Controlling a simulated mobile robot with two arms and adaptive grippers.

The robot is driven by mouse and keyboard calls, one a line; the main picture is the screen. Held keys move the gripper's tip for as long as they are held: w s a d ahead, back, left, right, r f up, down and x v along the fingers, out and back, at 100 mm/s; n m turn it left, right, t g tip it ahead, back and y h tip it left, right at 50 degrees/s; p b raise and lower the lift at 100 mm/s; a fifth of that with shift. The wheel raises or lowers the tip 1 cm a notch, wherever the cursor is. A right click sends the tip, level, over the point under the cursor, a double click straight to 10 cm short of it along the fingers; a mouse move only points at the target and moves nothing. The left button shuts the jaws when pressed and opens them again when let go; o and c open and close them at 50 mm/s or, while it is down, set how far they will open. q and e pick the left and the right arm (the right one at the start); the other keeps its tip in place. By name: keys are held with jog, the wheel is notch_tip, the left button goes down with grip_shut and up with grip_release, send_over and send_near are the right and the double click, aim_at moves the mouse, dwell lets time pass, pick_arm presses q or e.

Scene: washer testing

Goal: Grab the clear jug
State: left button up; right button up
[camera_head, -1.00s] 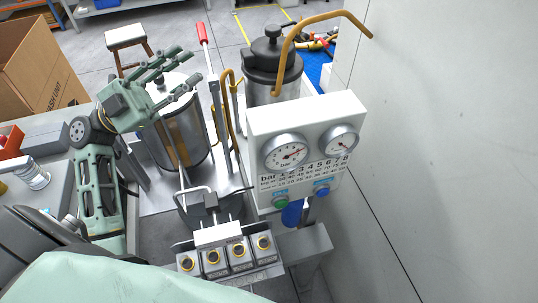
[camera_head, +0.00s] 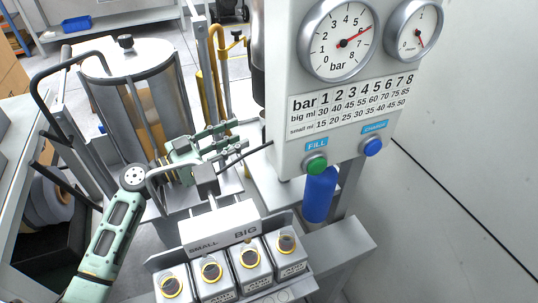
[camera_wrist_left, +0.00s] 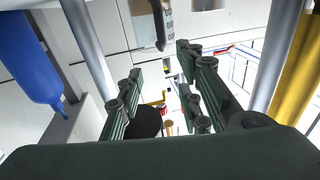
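I cannot pick out a clear jug for certain in either view. A large shiny cylinder (camera_head: 140,100) with a metal lid and amber tones in its wall stands at the left in the head view. My left gripper (camera_head: 222,138) is in front of it and to its right, left of the gauge panel. In the left wrist view the fingers of my left gripper (camera_wrist_left: 160,85) are apart, with nothing held between them. My right gripper is in neither view.
The white gauge panel (camera_head: 345,110) has a green button (camera_head: 315,163) and a blue button (camera_head: 372,147). A blue cylinder (camera_head: 320,195) hangs below it and shows in the left wrist view (camera_wrist_left: 32,60). Several labelled blocks (camera_head: 250,265) stand below. A wall bounds the right.

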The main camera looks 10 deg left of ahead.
aim_at(263, 137)
pick_arm(q)
jog(key=shift+n, duration=0.3)
jog(key=w+d+f, duration=0.1)
jog(key=w, duration=0.1)
jog(key=w+d+f, duration=0.1)
jog(key=w+d, duration=0.1)
jog(key=w+d+f, duration=0.1)
jog(key=d, duration=0.1)
jog(key=shift+w+f, duration=0.3)
jog(key=shift+w, duration=0.1)
jog(key=shift+w+d, duration=0.2)
jog(key=shift+w, duration=0.05)
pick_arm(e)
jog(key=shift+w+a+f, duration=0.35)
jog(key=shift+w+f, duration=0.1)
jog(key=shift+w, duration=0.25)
pick_arm(q)
grip_shut()
